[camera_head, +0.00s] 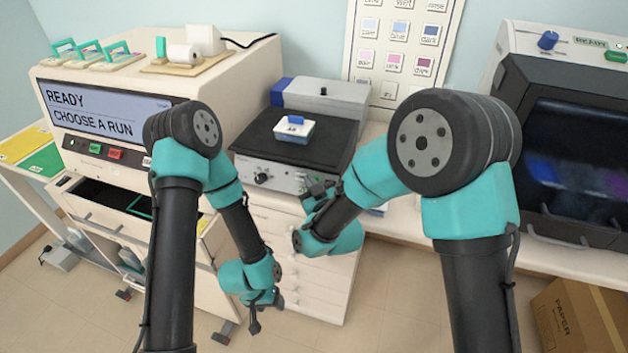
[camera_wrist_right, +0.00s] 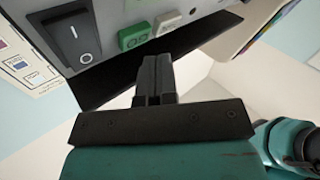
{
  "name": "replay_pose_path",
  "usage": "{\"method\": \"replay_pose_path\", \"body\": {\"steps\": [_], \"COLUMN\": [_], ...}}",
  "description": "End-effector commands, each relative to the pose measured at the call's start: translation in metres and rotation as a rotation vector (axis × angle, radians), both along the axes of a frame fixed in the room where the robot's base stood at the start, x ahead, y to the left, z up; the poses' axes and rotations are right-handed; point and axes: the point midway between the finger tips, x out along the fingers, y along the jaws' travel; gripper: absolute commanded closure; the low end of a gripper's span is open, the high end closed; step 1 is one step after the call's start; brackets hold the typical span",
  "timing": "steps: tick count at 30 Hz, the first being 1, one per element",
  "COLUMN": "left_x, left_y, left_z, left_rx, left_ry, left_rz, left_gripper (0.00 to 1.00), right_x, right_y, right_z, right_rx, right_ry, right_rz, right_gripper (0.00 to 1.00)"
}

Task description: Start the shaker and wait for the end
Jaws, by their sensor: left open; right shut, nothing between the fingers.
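The shaker (camera_head: 268,171) stands on the bench with a black platform and a grey front panel. A small white box with a blue top (camera_head: 294,129) sits on the platform. My right gripper (camera_head: 318,190) is shut and empty, close to the right part of that panel. In the right wrist view its fingertips (camera_wrist_right: 155,62) are just below a green button (camera_wrist_right: 133,36) and a pale grey button (camera_wrist_right: 167,20), apparently apart from them. A black rocker switch (camera_wrist_right: 74,36) is beside the green button. My left gripper (camera_head: 259,314) is open, low in front of the drawers.
A large machine (camera_head: 110,113) at left reads "READY, CHOOSE A RUN", with an open drawer below. A dark-windowed cabinet (camera_head: 573,150) stands at right. A cardboard box (camera_head: 582,315) is on the floor. A chart (camera_head: 400,45) hangs behind the shaker.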

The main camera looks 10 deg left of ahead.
Motion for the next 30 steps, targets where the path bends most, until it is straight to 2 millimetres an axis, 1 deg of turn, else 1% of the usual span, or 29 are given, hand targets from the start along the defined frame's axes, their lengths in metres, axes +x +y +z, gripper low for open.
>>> {"method": "replay_pose_path", "body": {"steps": [17,30], "left_x": [0.0,0.0], "left_y": [0.0,0.0], "left_z": [0.0,0.0], "left_rx": [0.0,0.0], "left_ry": [0.0,0.0], "left_rz": [0.0,0.0], "left_gripper": [0.42,0.42], "right_x": [0.0002,0.0081], "right_y": [0.0,-0.0008], "right_z": [-0.0001,-0.0035], "right_rx": [0.0,0.0], "right_ry": [0.0,0.0], "right_rz": [0.0,0.0], "right_gripper": [1.0,1.0]}}
